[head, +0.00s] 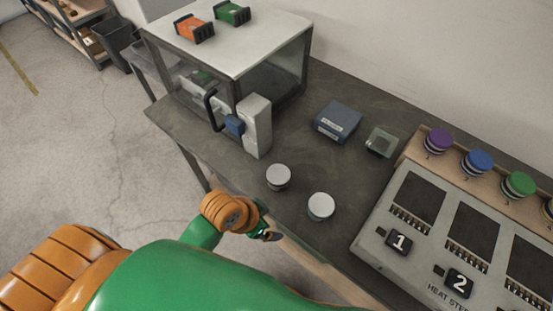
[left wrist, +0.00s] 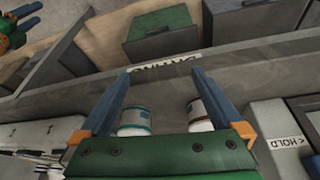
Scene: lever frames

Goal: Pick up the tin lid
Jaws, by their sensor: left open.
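Two small round tins with pale grey lids stand on the dark bench in the head view. One lid (head: 279,172) is farther back, and the other lid (head: 320,202) is nearer and to the right. My left gripper (head: 272,236) is low at the bench's front edge, to the left of the nearer tin and apart from both. In the left wrist view its two blue fingers (left wrist: 161,74) are spread wide with nothing between the tips. A teal-banded tin (left wrist: 136,119) and a second tin (left wrist: 198,113) show beyond the gripper body, partly hidden by it.
A glass-sided cabinet (head: 228,40) with a black handle stands behind left. A blue box (head: 338,121) and a small clear-topped box (head: 381,142) lie behind the tins. A numbered panel (head: 420,225) with coloured knobs fills the right. Bench around the tins is clear.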

